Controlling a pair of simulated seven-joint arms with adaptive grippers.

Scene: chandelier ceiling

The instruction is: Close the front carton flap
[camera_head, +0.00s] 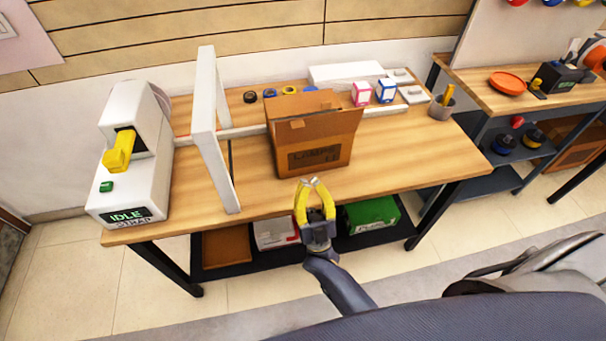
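A brown cardboard carton with dark printing on its front face (318,158) stands on the wooden workbench. Its front flap (325,128) appears to be folded outward, hanging over the upper front. Another flap panel (303,102) shows at the top; whether the carton holds anything is hidden. My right gripper (310,183), with yellow fingers, is in front of and below the carton in the picture, apart from its flaps. Its fingertips look close together with nothing between them. My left gripper is not in view.
A white upright frame (216,140) stands on the bench left of the carton. A white machine reading IDLE (140,165) is at the left end. Small pink (361,94) and blue (387,91) boxes and a cup (442,107) stand right. Bench right of the carton is clear.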

